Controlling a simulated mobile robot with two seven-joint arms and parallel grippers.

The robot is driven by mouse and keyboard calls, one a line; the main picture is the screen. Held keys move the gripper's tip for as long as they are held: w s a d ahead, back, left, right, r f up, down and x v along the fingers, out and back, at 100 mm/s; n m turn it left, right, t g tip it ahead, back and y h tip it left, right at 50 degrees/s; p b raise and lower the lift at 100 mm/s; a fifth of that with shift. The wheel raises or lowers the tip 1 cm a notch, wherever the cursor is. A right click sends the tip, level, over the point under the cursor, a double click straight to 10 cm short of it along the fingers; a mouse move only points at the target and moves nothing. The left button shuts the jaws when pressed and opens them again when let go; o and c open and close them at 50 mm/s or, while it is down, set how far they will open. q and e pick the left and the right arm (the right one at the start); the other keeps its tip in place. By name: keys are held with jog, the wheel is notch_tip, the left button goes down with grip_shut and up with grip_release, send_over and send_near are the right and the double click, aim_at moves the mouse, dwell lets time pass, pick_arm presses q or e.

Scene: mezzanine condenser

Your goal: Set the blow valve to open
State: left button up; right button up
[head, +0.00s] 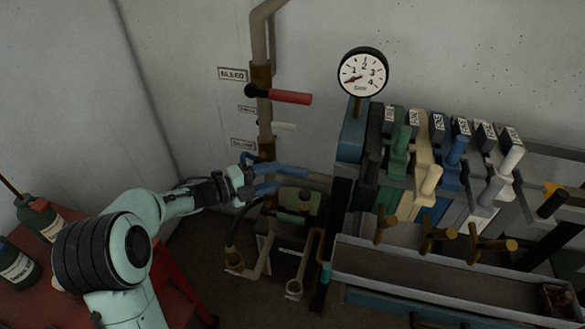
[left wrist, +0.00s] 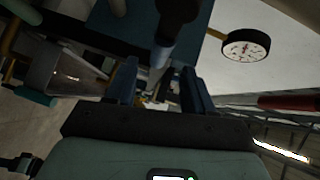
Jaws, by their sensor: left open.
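Three labelled valves sit on the brown vertical pipe (head: 264,118) at the wall. The top plate reads BLEED (head: 233,74), beside a red lever (head: 290,97) pointing right. My right gripper is not in view.
A round gauge (head: 363,73) stands right of the pipe. A bank of coloured levers (head: 430,165) and a metal trough (head: 440,283) fill the right. Bottles (head: 38,217) stand on a red surface at the left.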

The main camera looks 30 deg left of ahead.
aim_at(287, 172)
pick_arm(q)
jog(key=p+x, duration=0.1)
jog(key=x, duration=0.5)
jog(key=shift+w+d, duration=0.2)
jog(key=shift+w, duration=0.05)
grip_shut()
